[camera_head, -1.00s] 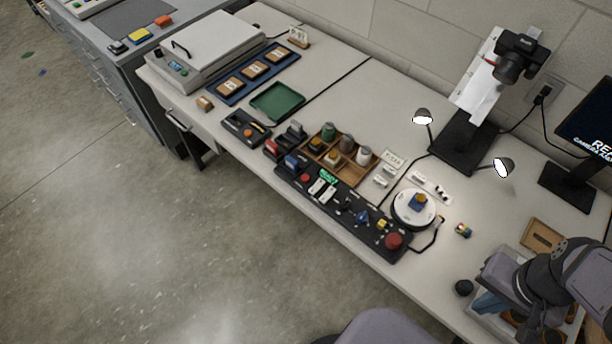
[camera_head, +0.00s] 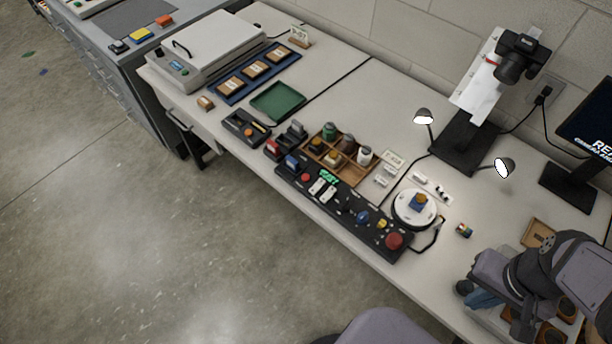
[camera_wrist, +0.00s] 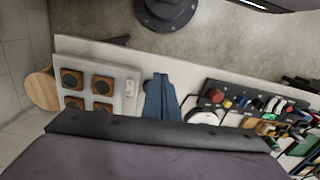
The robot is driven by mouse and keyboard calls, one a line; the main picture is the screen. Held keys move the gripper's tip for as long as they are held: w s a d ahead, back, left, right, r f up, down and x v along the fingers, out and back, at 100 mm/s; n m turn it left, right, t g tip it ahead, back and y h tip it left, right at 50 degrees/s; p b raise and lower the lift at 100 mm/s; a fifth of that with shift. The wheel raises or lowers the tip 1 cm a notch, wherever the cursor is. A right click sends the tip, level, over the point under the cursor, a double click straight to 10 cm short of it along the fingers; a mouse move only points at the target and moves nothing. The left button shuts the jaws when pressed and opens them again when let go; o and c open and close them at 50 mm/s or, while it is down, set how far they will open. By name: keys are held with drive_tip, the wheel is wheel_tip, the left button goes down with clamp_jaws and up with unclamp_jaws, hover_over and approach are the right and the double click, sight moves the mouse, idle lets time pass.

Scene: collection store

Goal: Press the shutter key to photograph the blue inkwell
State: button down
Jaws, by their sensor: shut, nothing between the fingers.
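A small blue object with a yellowish part (camera_head: 418,202), which looks like the blue inkwell, sits on the white round turntable (camera_head: 401,216). In front is the black control panel (camera_head: 345,209), with a green-lit display, pale keys, a blue knob, a yellow control and a large red button (camera_head: 394,241). I cannot read which control is the shutter key. The camera (camera_head: 518,58) is mounted on its stand above the bench. My gripper (camera_head: 482,298) is at the bench's lower right, shut and empty, right of the panel and apart from it. Its blue fingers also show in the wrist view (camera_wrist: 161,98).
A pale tray with several dark round items (camera_wrist: 104,84) lies beside my gripper. Two small lamps (camera_head: 424,117) flank the stand. A wooden compartment box (camera_head: 340,158) with jars stands behind the panel. A small multicoloured block (camera_head: 464,230) lies between turntable and gripper.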

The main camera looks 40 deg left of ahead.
drive_tip(key=s+a+f+n+g+h, duration=0.2)
drive_tip(key=s+a+f+n, duration=0.55)
drive_tip(key=a, duration=0.45)
drive_tip(key=a+f+n+t+h, duration=0.1)
drive_tip(key=a+f+n+t, duration=0.25)
drive_tip(key=a+n, duration=0.45)
drive_tip(key=a+f+n+t, duration=0.2)
drive_tip(key=a+f+n, duration=0.25)
drive_tip(key=a, duration=0.75)
drive_tip(key=w+a+r+n+t+y, duration=0.2)
drive_tip(key=w+a+r, duration=0.3)
drive_tip(key=a, duration=0.4)
drive_tip(key=w+a+r+n+t+y, duration=0.2)
drive_tip(key=w+a+r+n, duration=0.3)
drive_tip(key=w+a, duration=0.3)
drive_tip(key=shift+a+r+t+b, duration=0.35)
drive_tip(key=shift+r+t+b, duration=0.15)
drive_tip(key=shift+t, duration=0.35)
